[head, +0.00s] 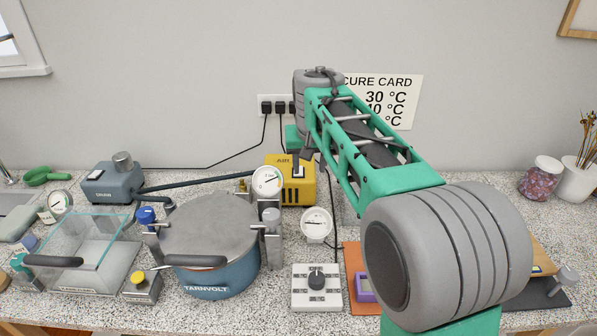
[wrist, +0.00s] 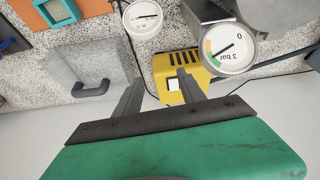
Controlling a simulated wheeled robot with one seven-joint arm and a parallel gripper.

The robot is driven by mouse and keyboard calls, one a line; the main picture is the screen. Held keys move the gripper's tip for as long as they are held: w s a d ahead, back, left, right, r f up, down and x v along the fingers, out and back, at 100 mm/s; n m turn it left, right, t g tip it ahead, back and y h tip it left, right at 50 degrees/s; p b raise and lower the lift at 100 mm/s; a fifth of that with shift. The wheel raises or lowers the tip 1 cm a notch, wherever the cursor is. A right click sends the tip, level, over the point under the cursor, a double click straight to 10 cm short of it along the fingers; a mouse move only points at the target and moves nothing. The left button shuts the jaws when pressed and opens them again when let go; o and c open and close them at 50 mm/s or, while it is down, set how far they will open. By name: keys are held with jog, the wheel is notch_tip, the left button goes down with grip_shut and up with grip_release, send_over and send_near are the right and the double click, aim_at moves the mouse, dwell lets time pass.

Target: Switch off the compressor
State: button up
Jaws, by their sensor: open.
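The compressor is a yellow box (head: 298,191) marked AIR, at the back of the counter behind the blue pot. It also shows in the wrist view (wrist: 190,64), with dark vent slots and a pale square switch (wrist: 174,85) on it. In the wrist view my gripper (wrist: 159,76) is open and empty, with the right finger over the yellow box near the switch and the left finger beside the box. I cannot tell whether a finger touches it or which way the switch is set.
A blue pot (head: 208,278) with a grey lid and a gauge (head: 267,181) stands close in front of the compressor. A white dial gauge (head: 317,224) and a knob box (head: 316,291) stand to its right. A wall outlet (head: 279,106) with plugs and cords is behind.

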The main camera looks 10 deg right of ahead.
jog(key=shift+m, duration=0.4)
jog(key=w+f, duration=0.3)
jog(key=w, duration=0.1)
jog(key=w+f, duration=0.3)
jog(key=w, duration=0.1)
jog(key=w+f, duration=0.3)
jog(key=w, duration=0.1)
jog(key=shift+w+a+f, duration=0.2)
jog(key=shift+w+f, duration=0.15)
jog(key=shift+w, duration=0.05)
grip_shut()
